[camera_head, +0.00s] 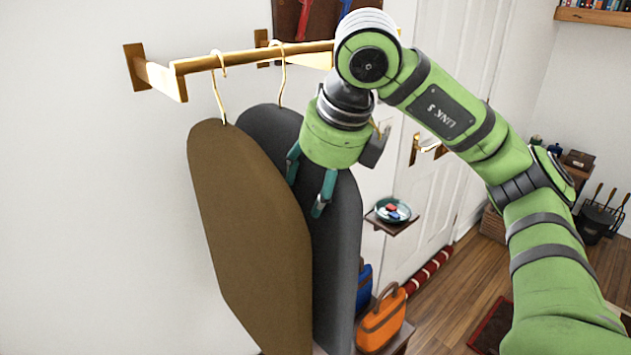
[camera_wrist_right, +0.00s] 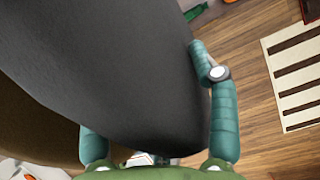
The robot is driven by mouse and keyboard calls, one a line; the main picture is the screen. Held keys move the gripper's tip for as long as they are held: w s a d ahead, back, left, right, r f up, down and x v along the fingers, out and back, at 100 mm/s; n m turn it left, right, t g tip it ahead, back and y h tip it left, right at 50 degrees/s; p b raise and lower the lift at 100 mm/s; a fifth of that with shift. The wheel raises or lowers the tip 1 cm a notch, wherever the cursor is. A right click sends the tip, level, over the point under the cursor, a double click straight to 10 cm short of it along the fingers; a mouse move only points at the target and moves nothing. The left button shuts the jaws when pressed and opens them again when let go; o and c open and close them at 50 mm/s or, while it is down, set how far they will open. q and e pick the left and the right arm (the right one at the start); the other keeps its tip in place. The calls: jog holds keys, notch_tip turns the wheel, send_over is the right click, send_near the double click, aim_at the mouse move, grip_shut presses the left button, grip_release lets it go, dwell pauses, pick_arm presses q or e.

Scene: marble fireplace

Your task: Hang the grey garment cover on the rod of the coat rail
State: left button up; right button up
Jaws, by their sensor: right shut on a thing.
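The grey garment cover (camera_head: 335,262) hangs upright behind and to the right of a brown garment cover (camera_head: 245,215). Its gold hook (camera_head: 282,75) reaches up to the gold rod (camera_head: 225,59) of the coat rail; I cannot tell if it bears on the rod. The brown cover's hook (camera_head: 219,90) is over the rod. My right gripper (camera_head: 305,192) is shut on the grey cover's upper right part. In the right wrist view the grey cover (camera_wrist_right: 120,65) lies between the two teal fingers (camera_wrist_right: 148,95). My left gripper is not in view.
My right arm hides the rail's right end. A small shelf with a dish (camera_head: 391,211) stands right of the covers. An orange bag (camera_head: 381,320) and a blue bag (camera_head: 363,285) sit low beside the grey cover. A white door (camera_head: 440,190) is behind.

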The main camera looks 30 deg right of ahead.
jog(key=o, duration=1.8)
jog(key=shift+c, duration=0.2)
jog(key=shift+f, duration=0.1)
jog(key=v, duration=1.2)
jog(key=shift+w, duration=0.1)
